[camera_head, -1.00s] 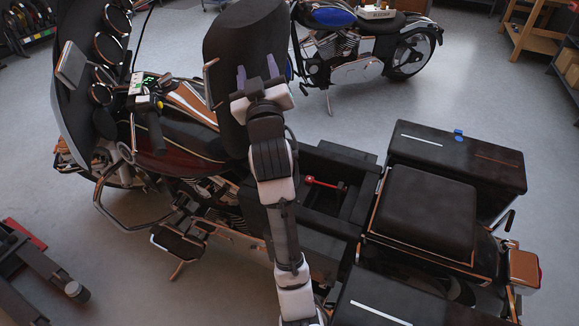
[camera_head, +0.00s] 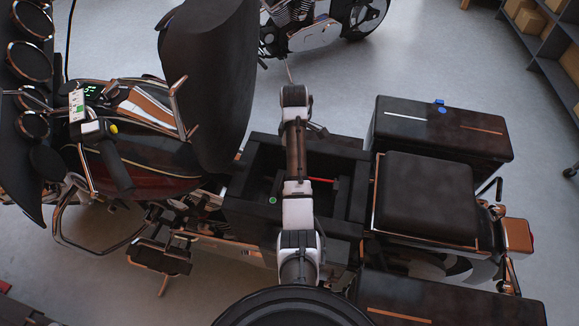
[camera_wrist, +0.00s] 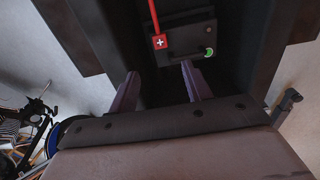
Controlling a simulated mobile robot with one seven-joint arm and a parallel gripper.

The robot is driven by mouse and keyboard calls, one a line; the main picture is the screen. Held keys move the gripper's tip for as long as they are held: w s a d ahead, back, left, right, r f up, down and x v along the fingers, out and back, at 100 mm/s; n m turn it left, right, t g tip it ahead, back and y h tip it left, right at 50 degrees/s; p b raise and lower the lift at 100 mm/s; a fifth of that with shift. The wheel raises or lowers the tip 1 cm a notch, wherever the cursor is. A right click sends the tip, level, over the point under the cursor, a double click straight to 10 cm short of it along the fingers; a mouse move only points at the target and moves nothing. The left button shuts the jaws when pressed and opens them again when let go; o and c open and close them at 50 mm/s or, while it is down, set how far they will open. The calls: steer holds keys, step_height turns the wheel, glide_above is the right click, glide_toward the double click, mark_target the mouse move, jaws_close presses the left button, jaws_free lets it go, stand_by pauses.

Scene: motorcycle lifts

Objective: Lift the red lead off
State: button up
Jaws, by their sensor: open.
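The red lead (camera_wrist: 154,16) enters the wrist view from the top. It ends in a red clamp with a white cross (camera_wrist: 160,42) on a black battery (camera_wrist: 190,38) inside the open compartment. In the head view a short stretch of the red lead (camera_head: 322,180) shows right of my arm; its clamp end is hidden behind the arm. My gripper (camera_wrist: 160,68) is open, with its two purple fingers apart and nothing between them. The clamp shows just beyond the fingertips, about in line with the gap. I cannot tell the remaining depth.
Dark compartment walls (camera_head: 255,165) surround the battery closely. A green dot (camera_wrist: 210,52) sits on the battery's right side in the wrist view. The raised seat (camera_head: 212,85) stands left of my arm. A rear seat (camera_head: 425,200) and a side case (camera_head: 440,140) are to the right.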

steer(key=f, duration=0.4)
steer(key=w+f+p, duration=0.1)
steer(key=f, duration=0.4)
steer(key=f+p, duration=0.1)
steer(key=f, duration=0.3)
steer(key=shift+w+d+f, duration=0.15)
jaws_close()
